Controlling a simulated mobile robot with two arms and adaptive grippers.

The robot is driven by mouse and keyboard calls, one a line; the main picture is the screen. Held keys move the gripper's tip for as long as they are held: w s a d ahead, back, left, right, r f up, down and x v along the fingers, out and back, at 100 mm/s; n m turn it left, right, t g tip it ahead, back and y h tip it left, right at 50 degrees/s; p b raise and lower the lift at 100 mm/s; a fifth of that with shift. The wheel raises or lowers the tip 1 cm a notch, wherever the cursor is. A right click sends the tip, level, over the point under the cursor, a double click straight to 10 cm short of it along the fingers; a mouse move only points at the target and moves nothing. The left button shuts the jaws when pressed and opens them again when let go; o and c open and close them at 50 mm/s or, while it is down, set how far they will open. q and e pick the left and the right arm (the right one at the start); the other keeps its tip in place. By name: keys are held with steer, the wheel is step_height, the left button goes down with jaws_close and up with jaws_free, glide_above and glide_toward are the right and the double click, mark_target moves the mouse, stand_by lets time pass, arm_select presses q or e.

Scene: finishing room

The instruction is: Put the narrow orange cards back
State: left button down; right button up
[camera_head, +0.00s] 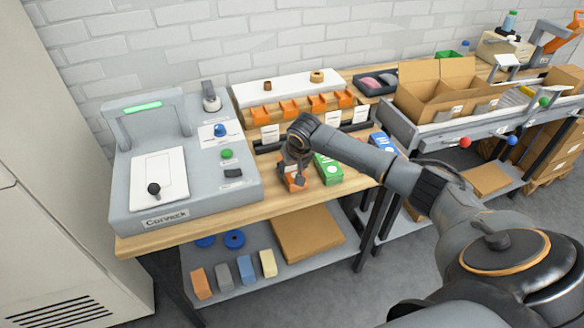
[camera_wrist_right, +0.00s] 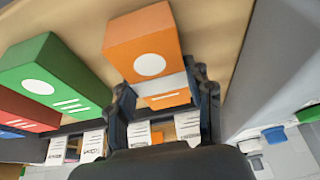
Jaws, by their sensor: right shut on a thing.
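A narrow orange card box (camera_head: 296,184) stands near the front edge of the wooden bench. My right gripper (camera_head: 291,175) reaches down over it from behind. In the right wrist view the orange box (camera_wrist_right: 145,42), with a white round mark, lies between the two dark fingers (camera_wrist_right: 163,92), which are shut on it. A green box (camera_head: 328,169) stands just right of it; it also shows in the wrist view (camera_wrist_right: 50,75). Behind the gripper is a rack with orange holders (camera_head: 290,109) and white labels (camera_head: 270,132). My left gripper is not in view.
A grey Corvack machine (camera_head: 185,170) fills the bench's left end. A red box (camera_wrist_right: 27,111) and a blue box (camera_head: 381,142) stand beyond the green one. Open cardboard boxes (camera_head: 448,95) stand at the right. The lower shelf holds several coloured blocks and flat cardboard (camera_head: 307,233).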

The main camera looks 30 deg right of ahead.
steer(key=o, duration=1.3)
steer(key=shift+f, duration=0.1)
steer(key=v, duration=1.2)
